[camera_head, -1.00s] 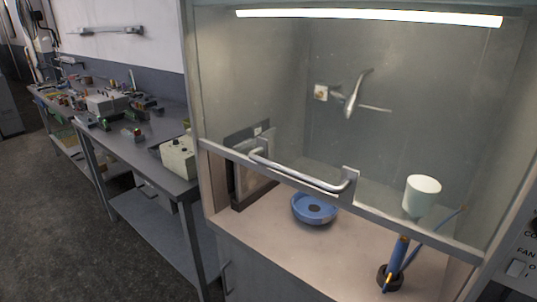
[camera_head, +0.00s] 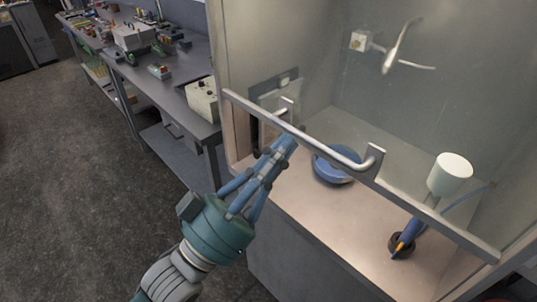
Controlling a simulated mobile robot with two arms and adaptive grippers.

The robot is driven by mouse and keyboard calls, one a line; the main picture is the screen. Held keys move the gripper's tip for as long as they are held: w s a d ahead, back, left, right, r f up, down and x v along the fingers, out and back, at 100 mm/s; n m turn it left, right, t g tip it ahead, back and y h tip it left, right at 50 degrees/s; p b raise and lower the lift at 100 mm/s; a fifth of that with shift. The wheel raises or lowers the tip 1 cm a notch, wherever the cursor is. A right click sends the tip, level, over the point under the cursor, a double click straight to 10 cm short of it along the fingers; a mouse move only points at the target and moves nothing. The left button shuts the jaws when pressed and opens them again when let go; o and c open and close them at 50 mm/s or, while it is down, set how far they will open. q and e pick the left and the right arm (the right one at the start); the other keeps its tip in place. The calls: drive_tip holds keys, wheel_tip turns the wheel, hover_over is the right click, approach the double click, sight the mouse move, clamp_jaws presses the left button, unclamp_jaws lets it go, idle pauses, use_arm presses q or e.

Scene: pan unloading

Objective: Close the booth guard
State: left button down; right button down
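The booth guard is a clear pane with a grey bottom rail (camera_head: 420,212) and a curved metal handle (camera_head: 330,151). The rail stands above the booth worktop, leaving a gap under it. My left gripper (camera_head: 286,145) is at the left part of the handle, in front of the rail. Its blue fingers come together at the tips, and I see nothing held between them. I cannot tell whether the tips touch the handle. My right gripper is not in view.
Inside the booth are a blue round dish (camera_head: 333,168), a white cup-shaped piece (camera_head: 450,174) and a blue tool in a dark holder (camera_head: 402,246). A grey workbench (camera_head: 180,75) with clutter stands at the left. The floor before it is clear.

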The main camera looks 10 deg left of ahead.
sight(301, 138)
use_arm(q)
drive_tip(key=w+d+p, duration=0.1)
drive_tip(key=w, duration=0.1)
drive_tip(key=w+d+p, duration=0.1)
drive_tip(key=shift+w+d, duration=0.4)
drive_tip(key=shift+f, duration=0.9)
